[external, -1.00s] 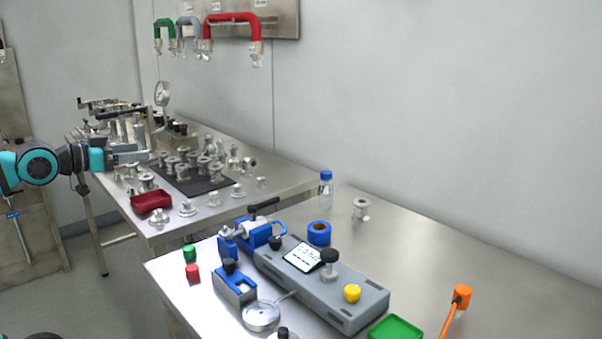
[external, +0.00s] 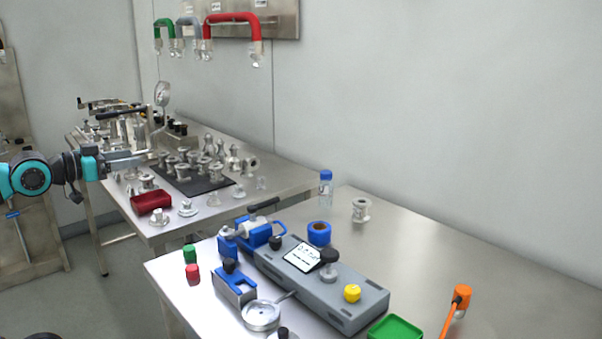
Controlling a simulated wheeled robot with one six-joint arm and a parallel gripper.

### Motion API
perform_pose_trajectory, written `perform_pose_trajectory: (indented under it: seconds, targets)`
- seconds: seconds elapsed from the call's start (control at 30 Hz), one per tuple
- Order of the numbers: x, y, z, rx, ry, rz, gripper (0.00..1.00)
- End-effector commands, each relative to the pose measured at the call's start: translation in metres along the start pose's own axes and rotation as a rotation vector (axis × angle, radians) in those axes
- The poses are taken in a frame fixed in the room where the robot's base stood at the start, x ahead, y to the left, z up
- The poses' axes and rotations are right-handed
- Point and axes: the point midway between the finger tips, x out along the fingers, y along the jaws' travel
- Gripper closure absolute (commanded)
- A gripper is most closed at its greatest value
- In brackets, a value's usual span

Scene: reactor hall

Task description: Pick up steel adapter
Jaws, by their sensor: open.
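Several steel fittings (external: 203,166) stand close together on and around a dark mat on the back-left table. I cannot tell which of them is the steel adapter. One more flanged steel fitting (external: 361,209) stands alone on the front-right table. My gripper (external: 150,157) reaches in from the left over the back-left table, just left of the fittings. It is open, and I see nothing held in it. The finger gap is small and hard to make out, and I cannot tell whether the fingers touch any fitting.
A red tray (external: 151,203) sits at the near edge of the back-left table. A dial gauge (external: 162,93) rises behind my gripper. The front table holds a grey device (external: 345,296), a blue-capped bottle (external: 326,188) and a green tray (external: 395,328). Its back right is clear.

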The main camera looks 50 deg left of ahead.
Motion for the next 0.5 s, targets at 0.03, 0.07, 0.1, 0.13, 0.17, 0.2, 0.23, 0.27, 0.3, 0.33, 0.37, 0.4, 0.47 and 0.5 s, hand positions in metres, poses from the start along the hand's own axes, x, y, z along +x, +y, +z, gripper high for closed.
perform_pose_trajectory:
  seconds: [0.03, 0.07, 0.1, 0.13, 0.17, 0.2, 0.23, 0.27, 0.3, 0.33, 0.37, 0.4, 0.47, 0.5]
  targets:
    - [0.009, -0.004, -0.004, 0.006, -0.029, -0.010, 0.45]
    - [0.015, -0.006, -0.006, 0.012, -0.053, -0.016, 0.45]
    - [0.023, -0.009, -0.009, 0.020, -0.085, -0.025, 0.45]
    - [0.029, -0.013, -0.011, 0.027, -0.113, -0.032, 0.45]
    - [0.036, -0.016, -0.014, 0.032, -0.140, -0.039, 0.45]
    - [0.045, -0.020, -0.017, 0.041, -0.178, -0.047, 0.45]
    - [0.051, -0.024, -0.018, 0.047, -0.207, -0.054, 0.45]
    - [0.058, -0.028, -0.021, 0.052, -0.234, -0.060, 0.45]
    - [0.066, -0.032, -0.023, 0.059, -0.272, -0.066, 0.45]
    - [0.072, -0.036, -0.024, 0.065, -0.301, -0.071, 0.45]
    - [0.078, -0.040, -0.026, 0.070, -0.328, -0.077, 0.45]
    - [0.086, -0.046, -0.028, 0.075, -0.366, -0.083, 0.45]
    - [0.098, -0.054, -0.030, 0.084, -0.422, -0.091, 0.45]
    - [0.106, -0.060, -0.031, 0.087, -0.461, -0.096, 0.45]
